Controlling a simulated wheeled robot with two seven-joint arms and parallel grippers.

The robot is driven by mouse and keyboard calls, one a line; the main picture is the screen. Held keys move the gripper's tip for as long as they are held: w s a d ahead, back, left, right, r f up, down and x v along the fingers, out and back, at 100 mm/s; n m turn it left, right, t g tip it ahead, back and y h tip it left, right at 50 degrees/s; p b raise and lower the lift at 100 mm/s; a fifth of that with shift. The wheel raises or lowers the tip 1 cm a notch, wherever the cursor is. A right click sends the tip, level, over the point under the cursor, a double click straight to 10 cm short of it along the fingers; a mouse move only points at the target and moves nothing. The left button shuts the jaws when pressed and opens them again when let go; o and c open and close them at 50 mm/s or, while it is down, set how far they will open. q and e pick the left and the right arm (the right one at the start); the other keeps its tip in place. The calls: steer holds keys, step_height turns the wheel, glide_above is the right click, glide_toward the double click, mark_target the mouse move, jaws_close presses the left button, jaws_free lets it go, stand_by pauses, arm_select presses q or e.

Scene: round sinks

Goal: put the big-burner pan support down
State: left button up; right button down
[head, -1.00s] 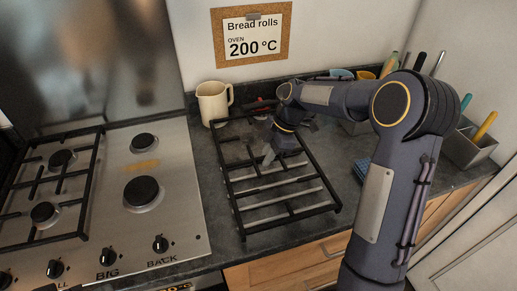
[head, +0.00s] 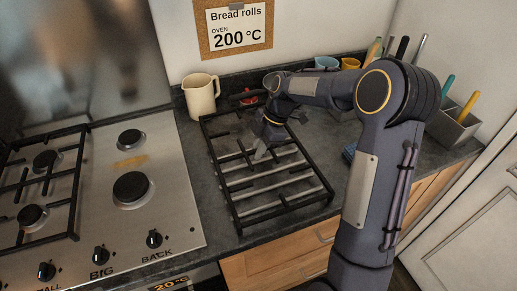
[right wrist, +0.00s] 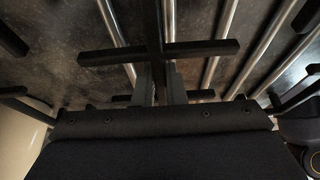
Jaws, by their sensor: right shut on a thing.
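The big-burner pan support (head: 232,186) is a black rectangular grate at the counter (head: 205,213), right of the hob. In the head view I cannot tell whether it touches the counter or is held just above it. My right gripper (head: 260,153) is shut on one of its bars near the middle. In the right wrist view the fingers (right wrist: 158,85) close around a dark bar (right wrist: 160,52) with a crosspiece. The big burner (head: 133,188) is bare on the right half of the hob. My left gripper is not in view.
Another pan support (head: 77,190) lies on the hob's left burners. A cream jug (head: 200,97) stands close behind the held grate. Cups (head: 350,64), a utensil holder (head: 452,127) and a blue sponge (head: 349,152) are to the right. Knobs (head: 154,239) line the hob's front.

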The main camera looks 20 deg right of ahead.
steer(key=c, duration=1.5)
jaws_free()
steer(key=shift+f, duration=0.1)
steer(key=shift+r, duration=0.2)
steer(key=v, duration=1.3)
steer(key=s+a+r+m+t, duration=0.1)
steer(key=s+a+r+m, duration=0.1)
steer(key=s+m, duration=0.3)
steer(key=s+a+r+m+t, duration=0.1)
steer(key=s+a+m, duration=0.15)
steer(key=s, duration=0.55)
steer(key=s+a+f+m+t, duration=0.1)
steer(key=s+f+m, duration=0.1)
steer(key=s+m, duration=0.2)
steer(key=s+a+f+m+t, duration=0.1)
steer(key=s+a+f+m, duration=0.1)
steer(key=s, duration=0.3)
steer(key=s+a+f+m+t, duration=0.1)
steer(key=s+f+m, duration=0.1)
steer(key=s+m, duration=0.2)
steer(key=shift+s+a+f+m+h+p, duration=0.2)
steer(key=shift+s+f+m+h+p, duration=0.15)
steer(key=shift+m, duration=0.5)
